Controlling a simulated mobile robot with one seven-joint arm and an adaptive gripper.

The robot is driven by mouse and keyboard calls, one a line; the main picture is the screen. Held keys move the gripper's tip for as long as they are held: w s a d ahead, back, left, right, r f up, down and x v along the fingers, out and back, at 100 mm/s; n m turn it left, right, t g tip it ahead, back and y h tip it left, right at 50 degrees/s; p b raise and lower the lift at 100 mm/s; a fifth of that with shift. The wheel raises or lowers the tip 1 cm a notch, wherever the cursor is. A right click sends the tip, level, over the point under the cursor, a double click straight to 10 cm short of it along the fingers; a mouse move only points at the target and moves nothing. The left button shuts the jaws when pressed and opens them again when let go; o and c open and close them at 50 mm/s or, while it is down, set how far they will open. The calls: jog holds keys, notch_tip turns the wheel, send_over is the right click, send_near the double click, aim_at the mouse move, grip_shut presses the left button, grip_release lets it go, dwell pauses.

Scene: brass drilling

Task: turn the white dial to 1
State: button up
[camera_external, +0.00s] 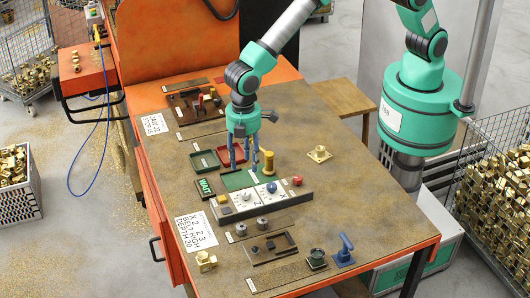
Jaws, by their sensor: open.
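A grey control panel (285,203) lies across the middle of the workbench. It has two white dial faces side by side. The left one, marked Z, has a pale knob (246,196); the right one, marked X, has a blue knob (271,188). The numbers on the dials are too small to read. My gripper (243,160) points down with its fingers spread and nothing visible between them. It hangs over the green tray area behind the panel, apart from both dials.
A yellow-brown peg (268,163) stands close behind the panel, near my fingers. The panel also carries a red button (297,181).

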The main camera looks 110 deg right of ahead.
aim_at(246, 192)
notch_tip(246, 192, down, 12)
jog(key=shift+f, duration=0.1)
dwell(0.5)
grip_shut()
